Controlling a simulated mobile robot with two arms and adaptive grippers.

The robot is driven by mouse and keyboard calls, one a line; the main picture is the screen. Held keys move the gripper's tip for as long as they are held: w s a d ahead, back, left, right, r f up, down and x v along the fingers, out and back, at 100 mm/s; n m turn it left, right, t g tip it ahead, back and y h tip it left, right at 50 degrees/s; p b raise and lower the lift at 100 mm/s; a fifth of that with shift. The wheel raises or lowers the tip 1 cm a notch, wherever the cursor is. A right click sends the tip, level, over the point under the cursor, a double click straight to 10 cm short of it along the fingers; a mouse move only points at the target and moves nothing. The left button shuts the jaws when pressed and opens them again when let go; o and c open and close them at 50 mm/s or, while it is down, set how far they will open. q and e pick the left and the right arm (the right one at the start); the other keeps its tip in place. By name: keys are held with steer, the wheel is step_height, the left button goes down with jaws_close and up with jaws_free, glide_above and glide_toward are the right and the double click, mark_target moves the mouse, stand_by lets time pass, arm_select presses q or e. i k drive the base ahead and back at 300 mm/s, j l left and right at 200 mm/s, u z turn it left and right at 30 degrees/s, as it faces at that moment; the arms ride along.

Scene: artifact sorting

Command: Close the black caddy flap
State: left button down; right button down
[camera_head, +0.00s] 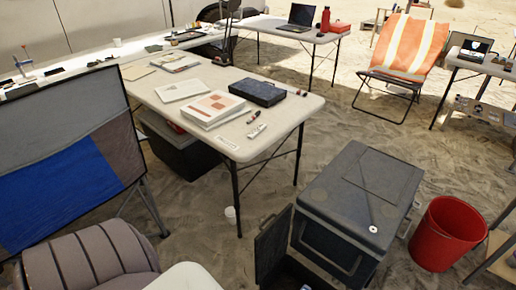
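A dark flap or panel (272,243) stands raised, close to upright, at the bottom centre, left of a large dark grey box (375,180). It seems to belong to a low black container, the likely black caddy (303,274), whose lower part is cut off by the picture's bottom edge. The flap is open, and small pale items seem to lie inside the container. I cannot tell exactly where its hinge is. Neither of my grippers shows in the head view.
The big box stands on sandy ground, with a red bucket (446,234) to its right. A folding table (240,139) with books and a dark case (257,92) stands behind left. A padded chair (88,258) is at the lower left.

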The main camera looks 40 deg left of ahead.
mark_target(271, 244)
steer(key=k+j, duration=0.1)
steer(key=j, duration=0.3)
steer(key=k+j+z, duration=0.1)
steer(key=j, duration=0.35)
steer(key=k+j, duration=0.1)
steer(key=j, duration=0.3)
steer(key=k+j+z, duration=0.15)
steer(key=j, duration=0.65)
steer(key=k+j+z, duration=0.1)
steer(key=j, duration=0.3)
steer(key=k+j, duration=0.25)
steer(key=i+j+z, duration=0.05)
steer(key=j, duration=0.1)
